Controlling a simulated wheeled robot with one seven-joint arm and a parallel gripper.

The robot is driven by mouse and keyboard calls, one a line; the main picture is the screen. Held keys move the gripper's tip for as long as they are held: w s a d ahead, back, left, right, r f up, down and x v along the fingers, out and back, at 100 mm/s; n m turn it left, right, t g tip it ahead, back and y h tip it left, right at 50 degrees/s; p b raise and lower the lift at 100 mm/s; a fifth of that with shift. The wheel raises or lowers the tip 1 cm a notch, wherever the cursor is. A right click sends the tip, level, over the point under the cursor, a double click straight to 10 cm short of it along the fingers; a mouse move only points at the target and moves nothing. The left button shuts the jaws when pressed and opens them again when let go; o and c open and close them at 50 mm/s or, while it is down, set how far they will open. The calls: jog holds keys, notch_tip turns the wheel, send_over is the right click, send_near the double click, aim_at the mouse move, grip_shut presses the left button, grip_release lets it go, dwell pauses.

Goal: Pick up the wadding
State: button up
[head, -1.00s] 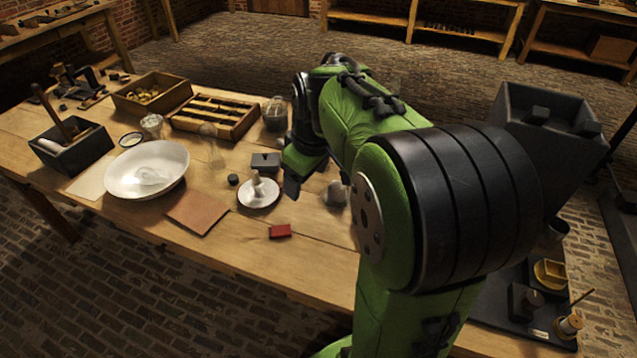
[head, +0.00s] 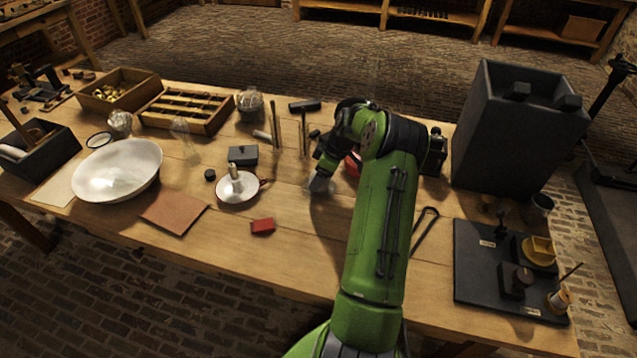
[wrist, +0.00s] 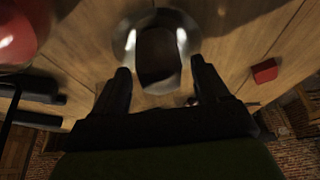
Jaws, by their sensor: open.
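I cannot pick out the wadding for certain in either view. A small pale, glassy-looking object (head: 321,186) stands on the table just below my gripper (head: 320,174) in the head view. In the wrist view it is a round, shiny rim (wrist: 127,42) around a dark brown middle. My gripper (wrist: 160,70) is open there, with its two dark fingers apart and the round object ahead of and between their tips. I see no contact. A pale, whitish clump-like thing (head: 120,121) sits at the back left of the table, too small to tell what it is.
A red block (head: 262,226) and a white dish with a candle (head: 238,189) are left of my gripper. A red round thing (wrist: 18,35) is close by. Upright rods (head: 278,128) stand behind. A tall dark tank (head: 515,135) is right. The table front is mostly clear.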

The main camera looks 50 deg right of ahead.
jog(key=shift+f, duration=0.1)
jog(key=shift+c, duration=0.4)
jog(key=c, duration=1)
jog(key=shift+c, duration=0.2)
notch_tip(320, 180, up, 28)
jog(key=p, duration=0.8)
